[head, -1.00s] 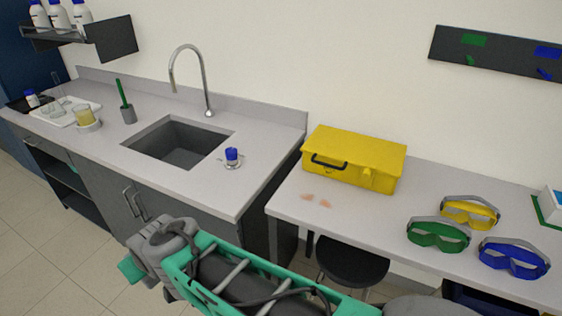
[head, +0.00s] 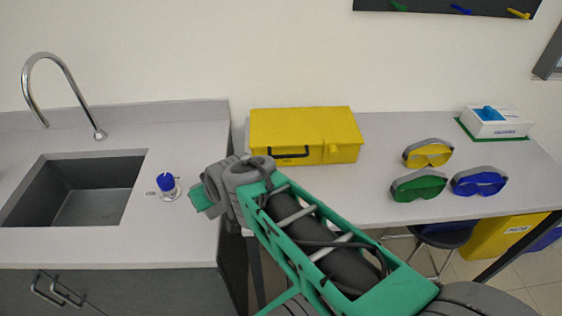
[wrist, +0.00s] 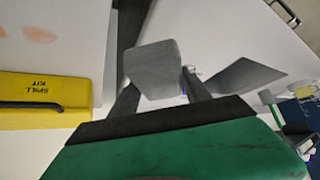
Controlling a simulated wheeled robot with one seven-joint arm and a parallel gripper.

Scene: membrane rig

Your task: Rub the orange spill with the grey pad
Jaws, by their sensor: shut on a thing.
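My gripper (wrist: 158,84) is shut on the grey pad (wrist: 154,66), a flat, light-grey piece held between the two dark fingers in the wrist view. The orange spill (wrist: 38,34) is a pair of faint smudges on the white table at the upper left of the wrist view; the pad is apart from it, to its right. In the head view my arm's end is over the gap between counter and table, and the spill is hidden behind it. The pad and fingers do not show in the head view.
A yellow spill kit box (head: 305,135) stands at the table's back left. A blue-capped vessel (head: 167,186) stands beside the sink (head: 75,190). Yellow goggles (head: 428,153), green goggles (head: 419,186) and blue goggles (head: 479,183) lie to the right. The table between box and goggles is clear.

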